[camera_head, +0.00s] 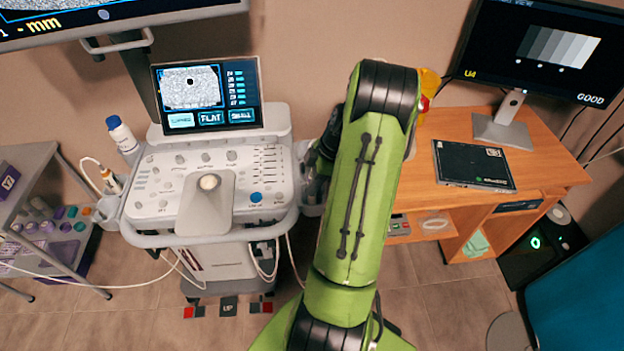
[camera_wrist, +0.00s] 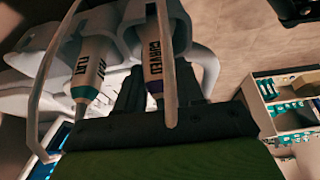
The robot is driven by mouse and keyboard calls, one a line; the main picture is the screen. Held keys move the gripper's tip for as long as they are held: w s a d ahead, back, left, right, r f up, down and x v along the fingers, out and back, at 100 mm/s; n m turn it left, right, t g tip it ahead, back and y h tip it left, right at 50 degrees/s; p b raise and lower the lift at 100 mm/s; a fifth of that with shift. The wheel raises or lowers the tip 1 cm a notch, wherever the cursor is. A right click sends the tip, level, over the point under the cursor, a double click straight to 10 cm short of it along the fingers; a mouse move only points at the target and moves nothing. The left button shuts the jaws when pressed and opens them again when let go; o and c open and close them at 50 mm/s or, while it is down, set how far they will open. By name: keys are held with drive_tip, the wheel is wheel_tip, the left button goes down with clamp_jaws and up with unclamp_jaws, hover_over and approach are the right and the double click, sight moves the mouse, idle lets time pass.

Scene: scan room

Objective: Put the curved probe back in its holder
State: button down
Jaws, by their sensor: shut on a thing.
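The curved probe (camera_wrist: 153,62), pale with a dark "CURVED" label, is in the wrist view between the dark fingers of my gripper (camera_wrist: 158,88), which is shut on it. Its far end overlaps a white cup of the holder (camera_wrist: 207,62); I cannot tell how deep it sits or whether it rests there. A pale cable runs across the probe's right side. The flat probe (camera_wrist: 88,68), with a teal band and "FLAT" label, is in the neighbouring cup on the left. In the head view my green arm reaches the right side of the ultrasound cart (camera_head: 215,222) and hides the gripper and curved probe.
A bottle (camera_head: 121,134) and another probe (camera_head: 110,180) are at the cart's left side. A wooden desk (camera_head: 450,125) with a monitor (camera_head: 535,50) and black pad (camera_head: 472,164) stands right. Cables hang below the cart. A shelf trolley (camera_head: 72,245) is at left.

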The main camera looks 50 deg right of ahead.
drive_tip(key=shift+f+b, duration=0.3)
drive_tip(key=shift+b, duration=0.05)
drive_tip(key=c, duration=0.6)
unclamp_jaws()
drive_tip(key=p+v, duration=0.3)
drive_tip(key=v, duration=1.3)
drive_tip(key=shift+d, duration=0.1)
drive_tip(key=shift+w+f, duration=0.1)
